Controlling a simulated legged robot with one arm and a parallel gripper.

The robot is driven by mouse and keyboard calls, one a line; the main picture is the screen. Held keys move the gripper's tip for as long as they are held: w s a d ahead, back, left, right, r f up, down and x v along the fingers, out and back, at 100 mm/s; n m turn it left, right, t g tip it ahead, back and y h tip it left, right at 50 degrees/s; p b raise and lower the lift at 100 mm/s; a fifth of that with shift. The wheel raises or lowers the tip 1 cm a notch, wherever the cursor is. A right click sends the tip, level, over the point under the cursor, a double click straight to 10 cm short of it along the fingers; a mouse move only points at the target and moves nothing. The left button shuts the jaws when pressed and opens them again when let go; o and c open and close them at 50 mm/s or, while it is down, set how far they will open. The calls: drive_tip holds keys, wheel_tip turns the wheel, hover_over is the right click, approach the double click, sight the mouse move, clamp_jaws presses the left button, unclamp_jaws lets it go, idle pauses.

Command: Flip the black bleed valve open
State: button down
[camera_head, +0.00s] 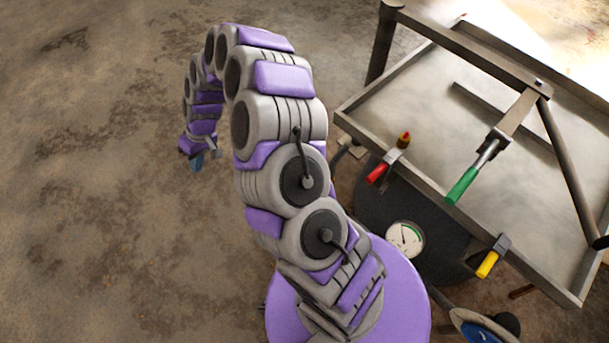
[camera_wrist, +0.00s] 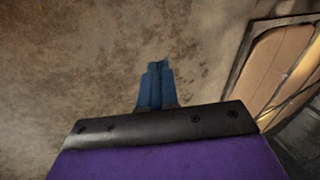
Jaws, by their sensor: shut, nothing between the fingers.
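My gripper (camera_head: 197,163) hangs low over the bare floor at the left in the head view, at the end of my purple and grey arm. In the wrist view its blue fingers (camera_wrist: 157,68) are together with nothing between them. It is well away from the metal equipment at the right. I cannot clearly pick out the black bleed valve in either view. A dark rounded knob (camera_head: 508,323) shows beside a blue-faced round part (camera_head: 482,332) at the bottom right, but I cannot tell whether it is the valve.
A metal tray-like frame (camera_head: 400,90) fills the right side, with red (camera_head: 377,174), green (camera_head: 462,186) and yellow (camera_head: 487,264) handles and a white gauge (camera_head: 405,239). A tan framed panel (camera_wrist: 275,68) stands at the right in the wrist view. The floor (camera_head: 90,180) at left is clear.

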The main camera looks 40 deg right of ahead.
drive_tip(key=w+d+f+m+h, duration=0.1)
drive_tip(key=d+f, duration=0.6)
drive_tip(key=f, duration=0.2)
drive_tip(key=d+f+m+h, duration=0.1)
drive_tip(key=d+f+h, duration=0.1)
drive_tip(key=d+f, duration=0.65)
drive_tip(key=s+d+f+h, duration=0.2)
drive_tip(key=d+f, duration=0.3)
drive_tip(key=d, duration=0.4)
drive_tip(key=s+d+f+h, duration=0.2)
drive_tip(key=s+d+f, duration=0.2)
drive_tip(key=d, duration=0.5)
drive_tip(key=shift+d+f, duration=0.15)
drive_tip(key=shift+f, duration=0.3)
drive_tip(key=shift+s, duration=0.1)
drive_tip(key=d+f+b, duration=0.1)
drive_tip(key=f+b, duration=0.1)
drive_tip(key=f, duration=0.2)
drive_tip(key=f+b, duration=0.2)
drive_tip(key=f, duration=0.3)
drive_tip(key=d+f+b, duration=0.1)
drive_tip(key=f+b, duration=0.1)
drive_tip(key=f, duration=0.2)
drive_tip(key=shift+d+f+b, duration=0.3)
drive_tip(key=shift+f+b, duration=0.05)
